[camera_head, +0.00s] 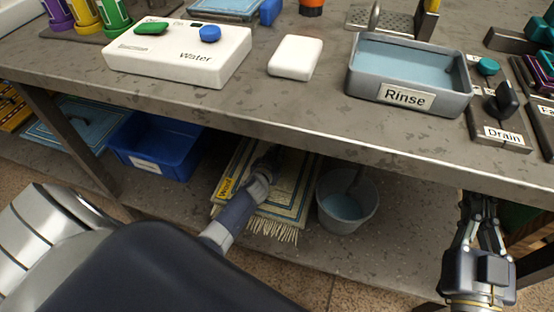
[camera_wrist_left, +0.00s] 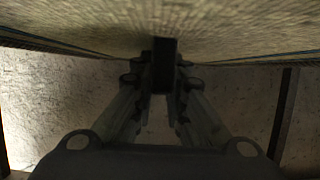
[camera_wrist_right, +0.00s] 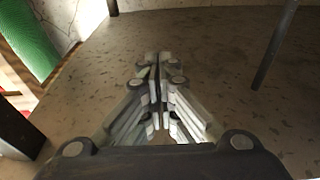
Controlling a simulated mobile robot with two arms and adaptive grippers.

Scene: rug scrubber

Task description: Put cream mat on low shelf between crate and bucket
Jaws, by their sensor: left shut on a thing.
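The cream mat (camera_head: 285,200), with a dark patterned border, fringe and a yellow tag, is at the low shelf (camera_head: 300,252), between the blue crate (camera_head: 158,146) and the grey bucket (camera_head: 347,203). My left gripper (camera_head: 268,165) is shut on the mat; the arm covers part of it. In the left wrist view the mat's weave (camera_wrist_left: 240,25) fills the top, around the fingertips (camera_wrist_left: 165,75). I cannot tell whether the mat rests fully on the shelf. My right gripper (camera_head: 479,205) is shut and empty beside the counter's front right; its fingertips meet in the right wrist view (camera_wrist_right: 158,72).
The counter (camera_head: 300,112) overhangs the shelf. On it are the white Water unit (camera_head: 180,65), a white block (camera_head: 295,56), the Rinse basin (camera_head: 408,92) and the Drain lever panel (camera_head: 500,130). A blue mat (camera_head: 75,130) lies left of the crate.

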